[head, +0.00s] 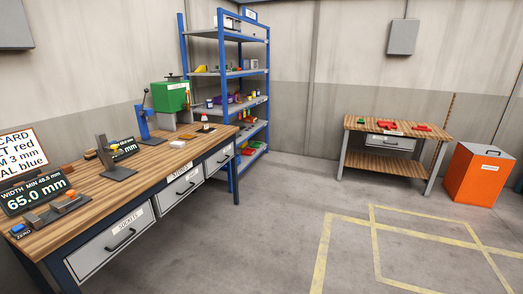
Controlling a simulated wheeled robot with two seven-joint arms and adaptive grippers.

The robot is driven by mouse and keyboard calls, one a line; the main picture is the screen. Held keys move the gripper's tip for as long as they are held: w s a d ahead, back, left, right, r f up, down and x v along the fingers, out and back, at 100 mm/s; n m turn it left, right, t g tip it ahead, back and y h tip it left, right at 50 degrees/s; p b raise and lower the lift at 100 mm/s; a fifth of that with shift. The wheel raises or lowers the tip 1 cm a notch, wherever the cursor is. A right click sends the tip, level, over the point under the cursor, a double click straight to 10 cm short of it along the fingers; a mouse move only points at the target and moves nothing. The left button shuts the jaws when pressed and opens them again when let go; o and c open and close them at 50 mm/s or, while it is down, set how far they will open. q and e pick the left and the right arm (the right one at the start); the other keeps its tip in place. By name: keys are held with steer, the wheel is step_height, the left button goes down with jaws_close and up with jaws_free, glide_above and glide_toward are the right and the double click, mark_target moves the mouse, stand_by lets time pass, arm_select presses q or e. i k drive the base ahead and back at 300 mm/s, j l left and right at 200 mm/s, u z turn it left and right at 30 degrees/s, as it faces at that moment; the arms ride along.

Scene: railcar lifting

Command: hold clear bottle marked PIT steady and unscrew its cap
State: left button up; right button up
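A small bottle (205,123) with a pale body and a dark and red top stands upright at the far end of the wooden workbench (150,190). It is too small for me to read any marking, so I cannot tell whether it is the PIT bottle. Other small bottle-like items sit on the blue shelf rack (222,95), also too small to read. Neither of my grippers is in view.
The workbench carries gauges with displays (35,195), a blue press (143,122) and a green box (170,96). A second table (392,130) holding red items and an orange bin (478,175) stand at right. The yellow-marked floor between is clear.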

mark_target(204, 120)
steer(key=i+z, duration=0.2)
steer(key=i, duration=1.45)
steer(key=i+u, duration=0.2)
steer(key=i, duration=0.2)
steer(key=i+l+u, duration=0.2)
steer(key=i, duration=0.2)
steer(key=i+l+u, duration=0.3)
steer(key=i+u, duration=0.2)
steer(key=i+l+u, duration=0.5)
steer(key=i, duration=0.05)
